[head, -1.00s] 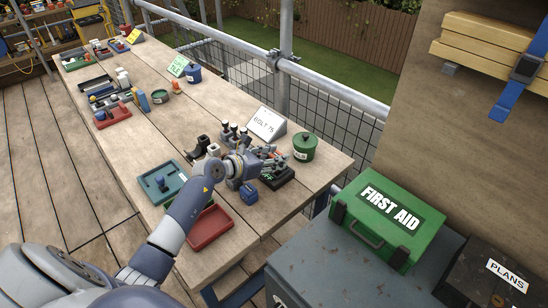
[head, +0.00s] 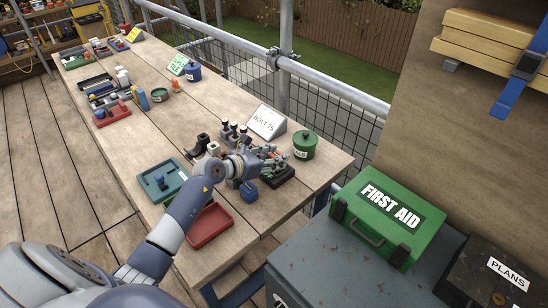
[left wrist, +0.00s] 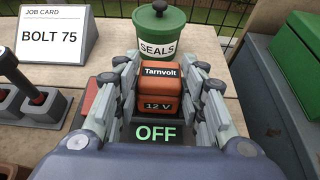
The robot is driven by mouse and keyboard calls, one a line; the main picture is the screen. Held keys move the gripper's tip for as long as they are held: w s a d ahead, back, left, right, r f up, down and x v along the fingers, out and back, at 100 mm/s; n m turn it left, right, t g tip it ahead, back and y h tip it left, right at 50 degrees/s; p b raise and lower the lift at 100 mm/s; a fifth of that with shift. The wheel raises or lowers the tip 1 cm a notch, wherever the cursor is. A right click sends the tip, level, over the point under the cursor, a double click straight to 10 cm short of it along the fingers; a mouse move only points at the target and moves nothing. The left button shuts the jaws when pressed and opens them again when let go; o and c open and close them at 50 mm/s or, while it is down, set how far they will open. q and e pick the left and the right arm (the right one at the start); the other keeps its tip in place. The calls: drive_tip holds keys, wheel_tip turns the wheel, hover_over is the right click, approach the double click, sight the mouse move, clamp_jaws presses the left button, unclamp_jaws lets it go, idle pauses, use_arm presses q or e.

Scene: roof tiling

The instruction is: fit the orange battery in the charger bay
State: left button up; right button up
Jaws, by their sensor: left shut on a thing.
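The orange battery (left wrist: 158,92), labelled Tarnvolt 12 V, shows in the left wrist view between the fingers of my left gripper (left wrist: 160,95). The gripper is shut on its two sides. The dark charger (left wrist: 155,133) lies under and around it, with a lit green OFF on its near face. The battery's lower end is hidden, so I cannot tell how deep it sits in the bay. In the head view my left gripper (head: 266,163) is over the dark charger (head: 283,181), and the battery is mostly hidden there. My right gripper is out of view.
A green SEALS pot (head: 305,144) stands close behind the charger. A red tray (head: 209,227) and a teal tray (head: 163,181) lie nearer.

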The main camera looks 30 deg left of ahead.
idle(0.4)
use_arm(q)
drive_tip(key=o, duration=1.3)
drive_tip(key=shift+c, duration=0.2)
drive_tip(key=shift+f, duration=0.1)
wheel_tip(320, 180, up, 7)
drive_tip(key=p, duration=0.7)
